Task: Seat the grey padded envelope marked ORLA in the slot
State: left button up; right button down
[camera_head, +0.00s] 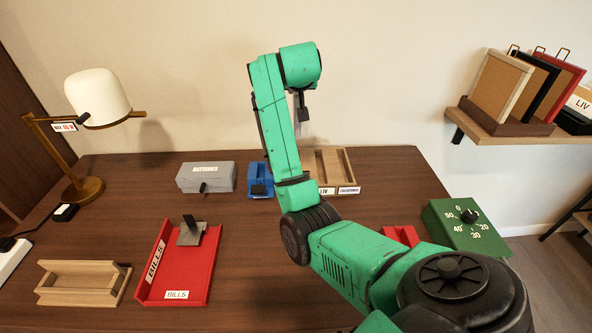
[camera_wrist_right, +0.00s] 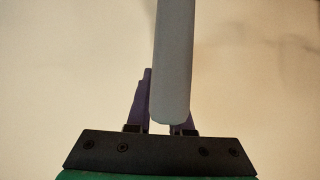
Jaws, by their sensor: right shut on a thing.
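My right gripper (camera_head: 303,108) is raised above the back of the desk, in front of the wall. In the right wrist view my right gripper (camera_wrist_right: 160,128) is shut on a smooth grey thing with a rounded end, seen edge-on, which appears to be the grey padded envelope (camera_wrist_right: 174,60). In the head view only a thin pale sliver of it shows beside the gripper. No ORLA mark is visible. A wooden holder (camera_head: 347,163) with compartments, one labelled LIV and another with an unreadable label, stands below at the back; my arm partly hides it. My left gripper is not in view.
A blue holder (camera_head: 260,190) and a grey BATTERIES box (camera_head: 205,177) stand left of the wooden holder. A red BILLS tray (camera_head: 205,270), a wooden rack (camera_head: 80,284) and a lamp (camera_head: 98,97) are further left. A green dial box (camera_head: 463,232) sits right. A shelf (camera_head: 525,135) holds frames.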

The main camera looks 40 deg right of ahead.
notch_tip(320, 180, down, 19)
jog(key=shift+b, duration=0.3)
jog(key=shift+s, duration=0.1)
jog(key=shift+f, duration=0.1)
jog(key=c, duration=0.8)
grip_release()
jog(key=shift+s+a+r, duration=0.1)
jog(key=shift+a+r, duration=0.1)
jog(key=shift+r, duration=0.1)
jog(key=v, duration=1.1)
jog(key=shift+s+a+r, duration=0.1)
jog(key=shift+s+r, duration=0.1)
